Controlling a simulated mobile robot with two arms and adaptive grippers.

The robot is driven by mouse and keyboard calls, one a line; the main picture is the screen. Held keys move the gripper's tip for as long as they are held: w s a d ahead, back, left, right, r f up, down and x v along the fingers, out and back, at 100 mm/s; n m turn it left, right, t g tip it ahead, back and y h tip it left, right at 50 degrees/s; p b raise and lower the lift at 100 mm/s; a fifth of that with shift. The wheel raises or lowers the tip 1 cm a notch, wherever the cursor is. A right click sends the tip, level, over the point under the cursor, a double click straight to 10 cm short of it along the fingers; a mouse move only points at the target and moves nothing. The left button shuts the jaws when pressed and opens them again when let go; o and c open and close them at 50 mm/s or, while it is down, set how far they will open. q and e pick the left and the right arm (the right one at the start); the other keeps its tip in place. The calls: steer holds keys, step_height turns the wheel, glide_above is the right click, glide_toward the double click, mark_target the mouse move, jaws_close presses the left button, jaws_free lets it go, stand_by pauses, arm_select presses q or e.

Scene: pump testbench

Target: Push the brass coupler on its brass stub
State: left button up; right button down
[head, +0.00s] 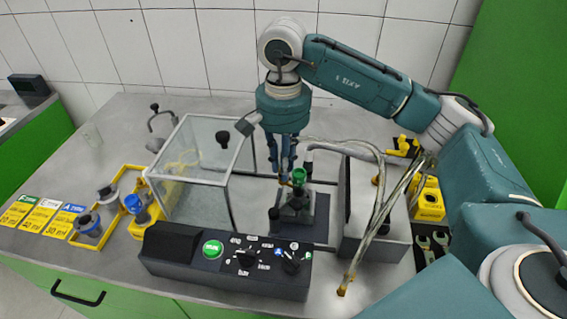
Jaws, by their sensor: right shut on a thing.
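My right gripper (285,178) points straight down over the middle of the bench, beside the green-topped fitting (300,176) on the dark pump block (294,207). Its fingers are closed on a small brass-coloured piece, which looks like the brass coupler (284,183); the fingers hide most of it. A pale hose (345,143) runs from near the fingers to the right. I cannot make out the brass stub or whether the coupler touches it. Another hose end with a brass tip (343,291) hangs at the front right. My left gripper is not in view.
A clear-walled guard box (195,165) stands left of the pump block. A control panel (225,262) with a green button lies in front. A grey box (372,215) stands to the right under the hoses. Yellow trays and label cards (45,215) lie at the left.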

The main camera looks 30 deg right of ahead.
steer(key=shift+f, duration=0.15)
steer(key=c, duration=1.5)
jaws_free()
steer(key=shift+c, duration=0.2)
steer(key=shift+r+p, duration=1.95)
steer(key=shift+r, duration=1.65)
steer(key=shift+f, duration=0.15)
